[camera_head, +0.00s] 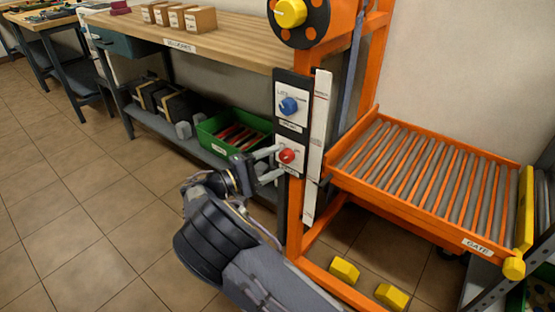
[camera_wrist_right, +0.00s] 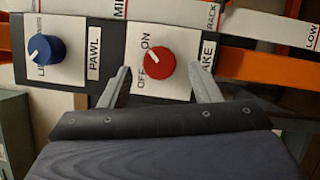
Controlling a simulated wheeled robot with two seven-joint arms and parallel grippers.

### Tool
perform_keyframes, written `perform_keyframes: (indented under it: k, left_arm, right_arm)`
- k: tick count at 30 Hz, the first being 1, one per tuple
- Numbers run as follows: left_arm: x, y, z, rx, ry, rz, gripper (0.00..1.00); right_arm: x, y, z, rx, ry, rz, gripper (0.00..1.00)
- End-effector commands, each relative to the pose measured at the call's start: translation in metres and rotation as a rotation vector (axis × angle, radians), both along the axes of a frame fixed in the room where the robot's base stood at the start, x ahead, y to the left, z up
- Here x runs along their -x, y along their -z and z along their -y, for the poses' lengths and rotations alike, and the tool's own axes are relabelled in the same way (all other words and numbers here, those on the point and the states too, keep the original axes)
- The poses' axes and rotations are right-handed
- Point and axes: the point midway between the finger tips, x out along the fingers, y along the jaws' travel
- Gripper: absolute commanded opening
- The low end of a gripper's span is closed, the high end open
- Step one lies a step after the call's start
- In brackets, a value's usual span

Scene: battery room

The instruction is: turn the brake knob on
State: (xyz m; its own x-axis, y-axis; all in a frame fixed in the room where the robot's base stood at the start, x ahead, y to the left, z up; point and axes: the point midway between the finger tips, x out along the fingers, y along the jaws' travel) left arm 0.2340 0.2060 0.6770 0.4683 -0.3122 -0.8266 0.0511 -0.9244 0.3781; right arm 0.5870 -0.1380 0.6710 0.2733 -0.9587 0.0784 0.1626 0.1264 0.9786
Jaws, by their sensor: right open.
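The brake knob (camera_head: 287,155) is a round red knob on the lower white plate of a dark control panel on an orange frame. In the right wrist view the red knob (camera_wrist_right: 153,69) sits beside the words OFF and ON, with a small pale mark at its upper-left rim. Which word the mark indicates is hard to tell. My right gripper (camera_head: 271,163) is open, its two fingers reaching toward the panel. In the wrist view its fingers (camera_wrist_right: 159,72) stand on either side of the knob with gaps showing. My left gripper is out of view.
A blue pawl knob (camera_head: 289,106) sits just above the red one. A white scale strip (camera_head: 318,130) stands right of the panel. An orange roller gate (camera_head: 425,170) extends right. A green crate (camera_head: 213,142) lies on the shelf behind. Yellow blocks (camera_head: 344,270) lie on the floor.

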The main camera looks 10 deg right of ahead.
Motion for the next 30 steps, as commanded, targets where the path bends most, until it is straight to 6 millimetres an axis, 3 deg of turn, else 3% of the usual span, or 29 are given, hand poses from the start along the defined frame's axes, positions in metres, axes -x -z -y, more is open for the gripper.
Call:
perform_keyframes:
  k: [6, 12, 30]
  left_arm:
    - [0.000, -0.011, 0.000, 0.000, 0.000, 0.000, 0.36]
    - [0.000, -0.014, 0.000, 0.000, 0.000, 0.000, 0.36]
    - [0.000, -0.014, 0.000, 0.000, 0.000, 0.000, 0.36]
  right_arm:
    - [0.011, 0.001, -0.038, 0.002, -0.002, -0.001, 0.57]
    - [0.016, 0.004, -0.055, 0.001, 0.000, -0.002, 0.57]
    - [0.017, 0.005, -0.057, 0.000, 0.000, -0.001, 0.57]
